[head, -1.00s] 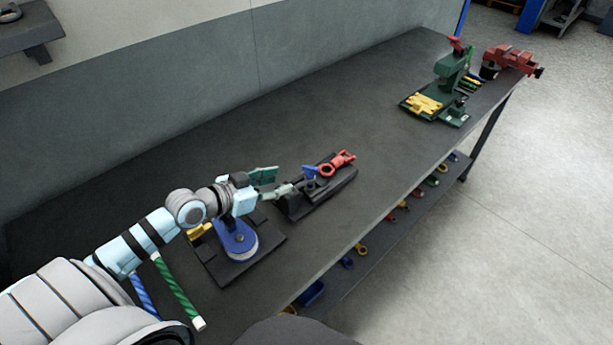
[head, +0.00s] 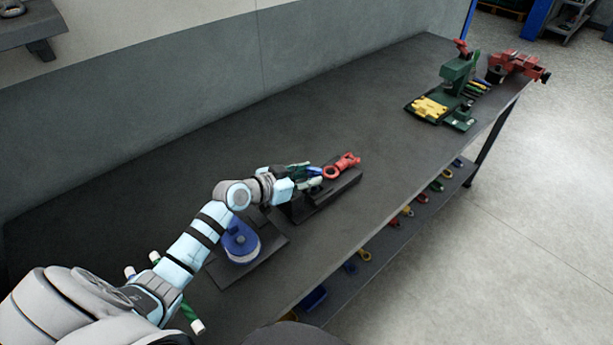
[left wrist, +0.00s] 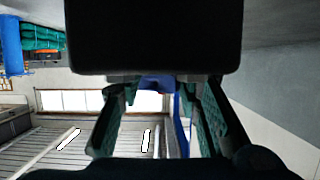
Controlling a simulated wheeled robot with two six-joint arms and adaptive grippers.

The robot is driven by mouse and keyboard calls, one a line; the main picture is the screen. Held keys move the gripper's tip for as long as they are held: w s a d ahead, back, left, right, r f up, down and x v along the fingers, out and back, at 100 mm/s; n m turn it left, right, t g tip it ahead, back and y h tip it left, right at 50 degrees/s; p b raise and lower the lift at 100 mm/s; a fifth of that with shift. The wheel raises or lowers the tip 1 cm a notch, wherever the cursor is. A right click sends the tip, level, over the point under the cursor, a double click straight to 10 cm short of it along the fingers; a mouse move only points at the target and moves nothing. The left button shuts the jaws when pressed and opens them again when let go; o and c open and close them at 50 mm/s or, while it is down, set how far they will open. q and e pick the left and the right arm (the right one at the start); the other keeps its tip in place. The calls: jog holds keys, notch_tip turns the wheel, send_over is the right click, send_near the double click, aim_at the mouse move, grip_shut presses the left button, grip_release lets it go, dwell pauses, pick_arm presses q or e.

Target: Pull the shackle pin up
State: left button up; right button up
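A red fitting with a ring (head: 343,165) lies on a black stand (head: 335,193) on the bench. A small blue part, seemingly the shackle, sits at the ring's left end, mostly hidden by my left gripper (head: 306,172). The gripper reaches in from the left, just above the stand. In the left wrist view, its green-padded fingers (left wrist: 160,118) are spread apart. A blue piece (left wrist: 157,83) shows between them at the far end, and I see no finger closed on it. I cannot make out the pin itself. My right gripper is not in view.
A blue round piece (head: 239,243) on a black plate stands left of the stand, below my left arm. A green press (head: 456,76) and a red vise (head: 515,65) are at the far right. The bench middle (head: 330,115) is clear.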

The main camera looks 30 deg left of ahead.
pick_arm(q)
grip_shut()
notch_tip(320, 180, up, 4)
jog(key=p, duration=0.2)
jog(key=shift+f+p, duration=0.15)
jog(key=shift+p, duration=0.2)
jog(key=shift+f, duration=0.1)
jog(key=o, duration=0.5)
grip_release()
jog(key=shift+o, duration=0.7)
jog(key=shift+d, duration=0.25)
